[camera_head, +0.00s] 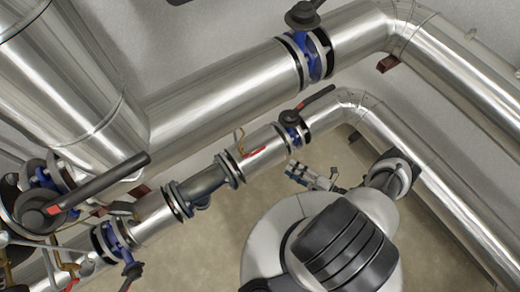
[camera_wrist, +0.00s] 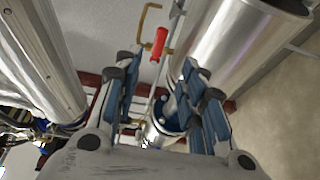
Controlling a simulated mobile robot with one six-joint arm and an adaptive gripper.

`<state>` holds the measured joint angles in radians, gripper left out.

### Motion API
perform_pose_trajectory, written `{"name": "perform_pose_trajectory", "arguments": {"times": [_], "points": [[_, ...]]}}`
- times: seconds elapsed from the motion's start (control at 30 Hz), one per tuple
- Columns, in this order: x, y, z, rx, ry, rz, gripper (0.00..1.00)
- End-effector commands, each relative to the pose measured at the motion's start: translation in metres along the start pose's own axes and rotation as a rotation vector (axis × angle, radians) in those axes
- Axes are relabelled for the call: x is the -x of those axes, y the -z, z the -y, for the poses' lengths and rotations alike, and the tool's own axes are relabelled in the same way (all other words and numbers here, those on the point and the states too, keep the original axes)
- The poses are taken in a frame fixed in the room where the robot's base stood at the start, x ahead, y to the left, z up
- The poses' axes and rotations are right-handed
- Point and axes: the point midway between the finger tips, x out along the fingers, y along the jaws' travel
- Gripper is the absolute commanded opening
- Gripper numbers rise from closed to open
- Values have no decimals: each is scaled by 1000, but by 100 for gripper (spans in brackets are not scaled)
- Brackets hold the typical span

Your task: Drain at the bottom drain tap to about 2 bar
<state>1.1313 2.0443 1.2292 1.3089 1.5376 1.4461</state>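A small tap with a red lever (camera_head: 256,151) and a brass pipe (camera_head: 240,138) sits on the lower silver pipe in the head view. In the wrist view a red lever (camera_wrist: 160,44) with a bent brass pipe (camera_wrist: 146,16) stands just beyond my fingertips, roughly between them. My gripper (camera_head: 294,173) is right of and below the tap in the head view, apart from it. In the wrist view my gripper (camera_wrist: 158,75) has its blue-padded fingers spread with nothing between them. I cannot tell whether this is the bottom drain tap. No readable pressure gauge shows.
Large silver pipes (camera_head: 215,95) run above and beside my arm. Blue valves with black handles (camera_head: 310,55) sit on them, one long handle (camera_head: 105,182) at left. More brass fittings (camera_head: 66,266) crowd the lower left. Bare floor (camera_head: 215,225) lies left of my base.

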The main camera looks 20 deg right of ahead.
Motion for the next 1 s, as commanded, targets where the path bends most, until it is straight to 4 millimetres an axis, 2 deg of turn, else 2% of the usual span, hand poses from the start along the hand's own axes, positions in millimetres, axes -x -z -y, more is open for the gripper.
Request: {"name": "perform_pose_trajectory", "arguments": {"times": [0.6,0.8,1.0], "points": [[-124,2,1,3,1,-10,38],[-150,2,0,2,1,-7,38],[-159,2,0,3,1,-4,38]]}}
